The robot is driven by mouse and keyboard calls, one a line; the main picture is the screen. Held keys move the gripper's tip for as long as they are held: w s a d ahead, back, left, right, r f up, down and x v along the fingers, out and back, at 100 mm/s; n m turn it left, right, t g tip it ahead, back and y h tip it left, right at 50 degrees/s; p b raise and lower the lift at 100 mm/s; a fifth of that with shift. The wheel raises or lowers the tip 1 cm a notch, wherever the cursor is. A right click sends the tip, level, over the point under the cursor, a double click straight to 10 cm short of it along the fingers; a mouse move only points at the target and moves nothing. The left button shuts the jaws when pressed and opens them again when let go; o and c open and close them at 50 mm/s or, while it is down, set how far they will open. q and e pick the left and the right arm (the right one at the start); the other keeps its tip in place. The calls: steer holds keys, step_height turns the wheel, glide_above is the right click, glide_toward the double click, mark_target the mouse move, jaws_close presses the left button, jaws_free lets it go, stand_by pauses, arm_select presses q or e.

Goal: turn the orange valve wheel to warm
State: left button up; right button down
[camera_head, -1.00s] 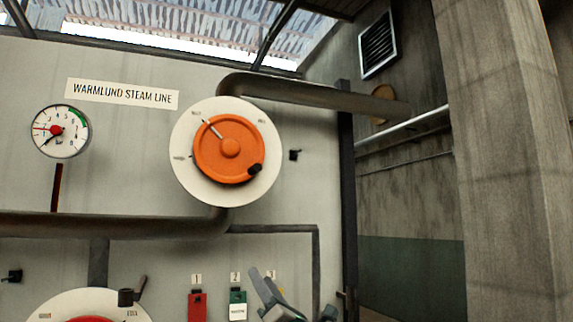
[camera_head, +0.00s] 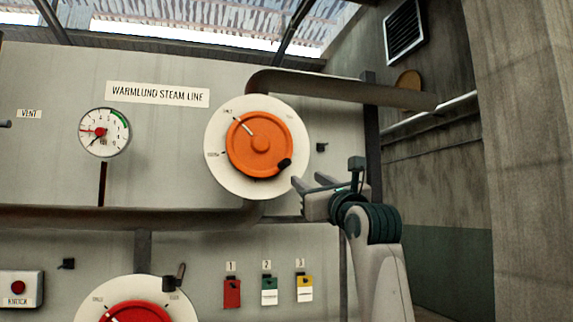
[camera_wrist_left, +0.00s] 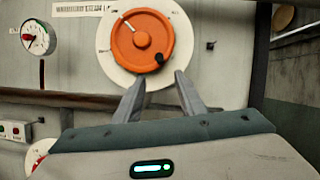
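The orange valve wheel (camera_head: 258,145) sits on a round white dial plate (camera_head: 217,170) on the grey panel. Its white pointer line aims up-left at a small dial label too blurred to read. A black knob (camera_head: 284,164) is at the wheel's lower right. My left gripper (camera_head: 308,181) is open and empty, just below and right of the knob in the head view. In the left wrist view its spread fingers (camera_wrist_left: 161,80) point up toward the wheel (camera_wrist_left: 142,46) and its knob (camera_wrist_left: 159,58), with no visible grip on either. My right gripper is not in view.
A pressure gauge (camera_head: 104,133) is at left under a steam line sign (camera_head: 157,94). A thick pipe (camera_head: 130,216) runs below the wheel. A red wheel (camera_head: 135,312) with a dark handle and several coloured tags (camera_head: 269,290) are lower. A concrete pillar (camera_head: 525,160) stands at right.

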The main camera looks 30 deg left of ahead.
mark_target(288, 164)
arm_select(q)
steer(key=p+x, duration=0.8)
steer(key=x, duration=0.7)
steer(key=shift+w+a+r, duration=0.1)
steer(key=shift+a+r, duration=0.15)
steer(key=shift+p+x, duration=0.5)
steer(key=shift+x, duration=0.35)
steer(key=shift+f, duration=0.2)
jaws_close()
